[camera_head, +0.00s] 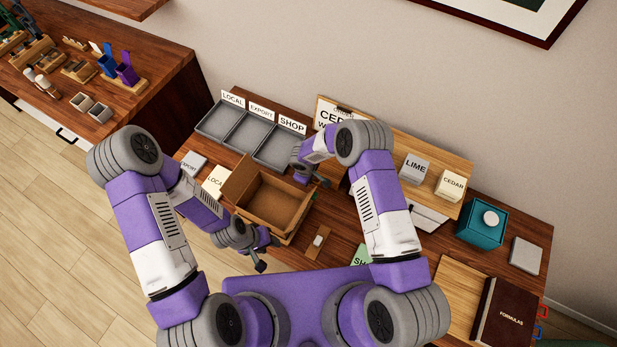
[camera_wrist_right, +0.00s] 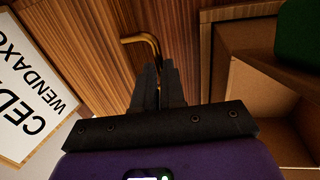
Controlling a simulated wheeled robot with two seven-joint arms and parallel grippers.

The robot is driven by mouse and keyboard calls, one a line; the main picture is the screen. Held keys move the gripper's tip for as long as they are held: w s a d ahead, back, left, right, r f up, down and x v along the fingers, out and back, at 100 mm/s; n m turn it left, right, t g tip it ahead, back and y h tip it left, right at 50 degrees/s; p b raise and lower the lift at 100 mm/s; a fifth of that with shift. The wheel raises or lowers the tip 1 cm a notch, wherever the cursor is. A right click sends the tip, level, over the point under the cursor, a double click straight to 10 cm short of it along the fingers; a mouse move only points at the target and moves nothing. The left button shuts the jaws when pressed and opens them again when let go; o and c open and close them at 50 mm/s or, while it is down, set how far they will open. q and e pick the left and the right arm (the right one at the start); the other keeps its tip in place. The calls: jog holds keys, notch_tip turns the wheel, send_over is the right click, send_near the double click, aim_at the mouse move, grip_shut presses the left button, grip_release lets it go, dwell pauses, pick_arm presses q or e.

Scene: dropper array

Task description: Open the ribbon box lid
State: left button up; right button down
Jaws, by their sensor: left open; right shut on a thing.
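In the right wrist view, a bent brass handle (camera_wrist_right: 141,39) stands at a brown wood-grained surface (camera_wrist_right: 95,45). My right gripper (camera_wrist_right: 157,75) is shut on the handle, its dark fingers close together around the handle's end. My left gripper (camera_head: 264,256) is open and empty at the near side of the cardboard box.
Grey trays (camera_head: 246,138) marked LOCAL, EXPORT and SHOP stand at the back. A CEDAR sign (camera_head: 328,114) stands behind my right arm. A teal box (camera_head: 482,230) with a round white top and a FORMULAS book (camera_head: 511,314) are at right. A small white-topped block (camera_head: 318,241) lies near the cardboard box.

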dwell(0.9)
pick_arm(q)
notch_tip(320, 180, down, 5)
jog(key=b, duration=0.5)
jog(key=shift+f, duration=0.2)
jog(key=shift+s+f+b, duration=0.15)
jog(key=shift+f+b, duration=0.35)
jog(key=shift+b, duration=0.25)
pick_arm(e)
jog(key=w+d+r+g+y, duration=0.2)
jog(key=w+r+g, duration=0.1)
jog(key=r, duration=0.5)
jog(key=shift+w+d+r, duration=0.2)
jog(key=shift+w+d, duration=0.2)
jog(key=shift+w, duration=0.05)
jog(key=shift+d, duration=0.1)
jog(key=c, duration=1.5)
grip_release()
pick_arm(q)
jog(key=shift+w, duration=0.25)
pick_arm(e)
jog(key=o, duration=0.3)
jog(key=shift+w+f, duration=0.2)
pick_arm(q)
jog(key=shift+s, duration=0.1)
pick_arm(e)
jog(key=shift+s+r, duration=0.1)
jog(key=shift+s, duration=0.05)
